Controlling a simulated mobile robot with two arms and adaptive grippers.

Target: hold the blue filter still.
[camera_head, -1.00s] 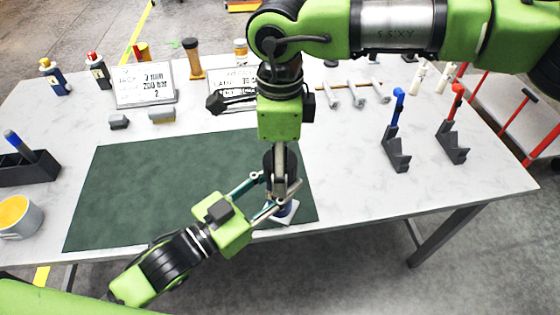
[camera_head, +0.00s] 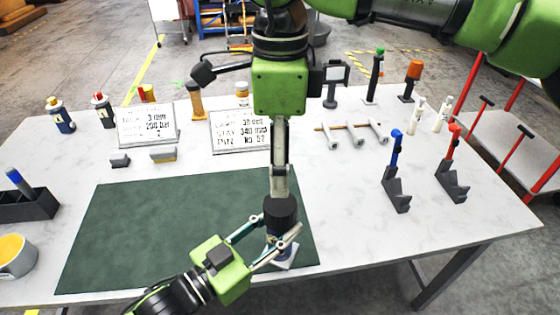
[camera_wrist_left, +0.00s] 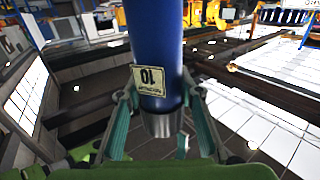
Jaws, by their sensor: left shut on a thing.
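The blue filter (camera_wrist_left: 155,45) stands upright in the left wrist view, with a pale label and a silver lower end. In the head view only a little blue (camera_head: 285,252) shows between my left fingers, above a white plate (camera_head: 288,264). My left gripper (camera_head: 280,238) is shut on the filter, one finger on each side; both fingers also show in the left wrist view (camera_wrist_left: 160,92). A black cylindrical cap (camera_head: 281,213) sits over the filter. My right gripper (camera_head: 280,185) points down just above the cap. Its fingers are edge-on, so contact and opening are unclear.
A green mat (camera_head: 150,230) covers the table's front middle. Two signs (camera_head: 147,125) (camera_head: 240,131) stand behind it. Blue-handled (camera_head: 395,150) and red-handled (camera_head: 453,145) tools stand in grey holders at right. A dark box (camera_head: 28,207) and cup (camera_head: 15,255) are at left.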

